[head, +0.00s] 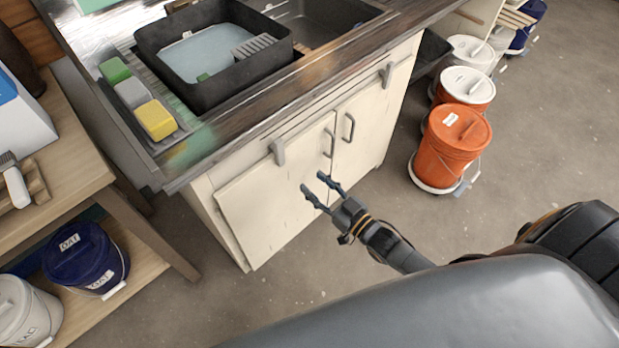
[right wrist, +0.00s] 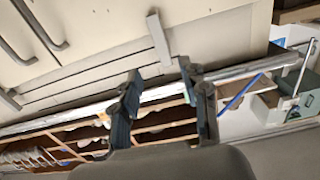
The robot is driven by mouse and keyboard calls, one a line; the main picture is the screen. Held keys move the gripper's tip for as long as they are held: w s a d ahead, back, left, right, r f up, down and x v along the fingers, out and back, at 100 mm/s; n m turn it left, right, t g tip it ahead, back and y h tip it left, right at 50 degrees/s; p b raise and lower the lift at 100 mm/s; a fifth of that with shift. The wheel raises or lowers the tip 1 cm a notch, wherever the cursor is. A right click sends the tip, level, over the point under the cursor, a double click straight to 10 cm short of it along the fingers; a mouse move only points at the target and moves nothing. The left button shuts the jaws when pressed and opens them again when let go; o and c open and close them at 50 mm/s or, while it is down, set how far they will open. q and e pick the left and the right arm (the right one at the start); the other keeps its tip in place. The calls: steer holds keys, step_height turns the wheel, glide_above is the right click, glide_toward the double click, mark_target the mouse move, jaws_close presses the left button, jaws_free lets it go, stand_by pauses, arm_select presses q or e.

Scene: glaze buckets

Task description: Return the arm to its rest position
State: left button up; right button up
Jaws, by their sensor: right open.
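My right gripper (head: 321,190) is open and empty in the head view, held in front of the white cabinet doors (head: 275,190) below the sink counter. In the right wrist view its two dark fingers (right wrist: 163,95) stand apart with nothing between them. The cabinet doors and their bar handles (right wrist: 45,30) also show there, at the upper left. My left gripper is in neither view.
An orange lidded bucket (head: 452,150) stands on the floor right of the cabinet, with white-lidded buckets (head: 467,88) behind it. A wooden shelf (head: 60,190) at left holds a blue bucket (head: 88,262) and a white bucket (head: 25,312). The floor between is clear.

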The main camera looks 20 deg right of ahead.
stand_by(0.5)
steer(key=s+d+f+g+h, duration=0.15)
steer(key=s+f, duration=0.25)
steer(key=f, duration=0.4)
steer(key=s+d+f+m+g+h, duration=0.1)
steer(key=s+f+g, duration=0.25)
steer(key=f, duration=0.45)
steer(key=s+d+f+g+h, duration=0.2)
steer(key=s+f, duration=0.2)
steer(key=f, duration=0.4)
steer(key=s+a+f+g+h, duration=0.1)
steer(key=s+f+g, duration=0.3)
steer(key=s, duration=0.9)
steer(key=s+a+f+g, duration=0.1)
steer(key=s+f+g, duration=0.4)
steer(key=s+f, duration=0.5)
steer(key=s, duration=0.4)
steer(key=shift+s+f+h, duration=0.2)
steer(key=shift+h, duration=0.15)
